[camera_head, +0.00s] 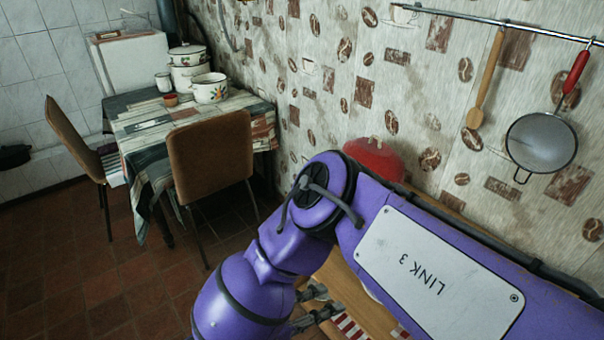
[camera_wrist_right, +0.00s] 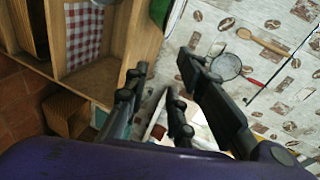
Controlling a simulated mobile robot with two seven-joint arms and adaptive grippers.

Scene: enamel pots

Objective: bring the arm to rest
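My purple right arm (camera_head: 275,255) reaches in from the right side of the head view and bends down at its elbow in the lower middle. My right gripper (camera_head: 318,305) shows only in part behind the forearm there, above a wooden surface. In the right wrist view, the two dark fingers of my right gripper (camera_wrist_right: 163,72) stand apart with nothing between their tips. My left arm and left gripper are in neither view.
Several enamel pots (camera_head: 210,88) stand on a cloth-covered table (camera_head: 240,103) at the back left, with chairs (camera_head: 210,152) around it. A red pot or lid (camera_head: 376,157) sits behind my arm. A strainer (camera_head: 541,143) and wooden spoon (camera_head: 487,82) hang on the wall.

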